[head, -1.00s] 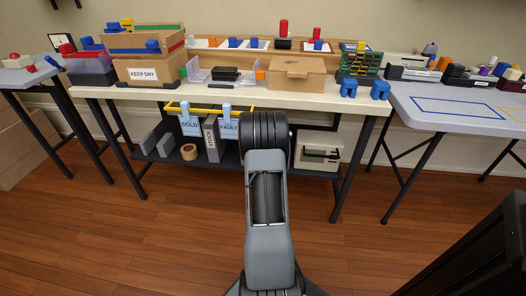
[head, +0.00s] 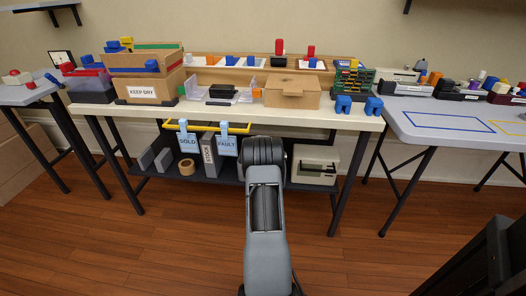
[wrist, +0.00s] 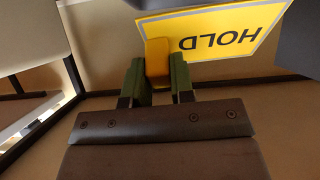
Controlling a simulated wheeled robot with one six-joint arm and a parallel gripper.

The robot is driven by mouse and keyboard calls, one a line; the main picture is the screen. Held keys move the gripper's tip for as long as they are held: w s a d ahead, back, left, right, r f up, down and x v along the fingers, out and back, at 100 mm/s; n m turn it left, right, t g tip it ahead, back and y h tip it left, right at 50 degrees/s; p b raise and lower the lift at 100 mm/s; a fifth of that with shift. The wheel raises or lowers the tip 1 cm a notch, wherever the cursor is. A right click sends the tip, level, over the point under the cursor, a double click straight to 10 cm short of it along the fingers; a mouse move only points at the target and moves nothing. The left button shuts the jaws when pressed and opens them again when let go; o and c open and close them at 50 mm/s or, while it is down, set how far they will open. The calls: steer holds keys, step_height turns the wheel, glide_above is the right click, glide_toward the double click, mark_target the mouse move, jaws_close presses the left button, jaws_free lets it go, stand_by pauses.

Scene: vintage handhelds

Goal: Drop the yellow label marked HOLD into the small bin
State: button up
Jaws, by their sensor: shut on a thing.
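The yellow label (wrist: 232,30) reads HOLD and appears upside down at the top of the wrist view. Its thick yellow tab (wrist: 157,58) sits between the green fingers of my gripper (wrist: 158,75), which is shut on it. Dark shapes cover parts of the label's upper edge and right end. In the head view my arm hides the gripper and the label. I cannot tell which container, if any in view, is the small bin.
A yellow rail (head: 207,127) under the table edge (head: 300,116) carries blue SOLD (head: 187,141) and FAULT (head: 227,145) tags. A lower shelf holds a tape roll (head: 187,169) and a beige device (head: 315,165). Boxes crowd the tabletop. The wooden floor (head: 140,260) in front is clear.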

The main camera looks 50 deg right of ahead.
steer(key=shift+w+d, duration=0.1)
steer(key=shift+d, duration=0.05)
steer(key=o, duration=0.9)
steer(key=shift+c, duration=0.2)
stand_by(0.3)
steer(key=s+a+b, duration=0.2)
steer(key=s+a, duration=0.5)
steer(key=a, duration=0.5)
steer(key=shift+s, duration=0.2)
stand_by(0.5)
stand_by(0.5)
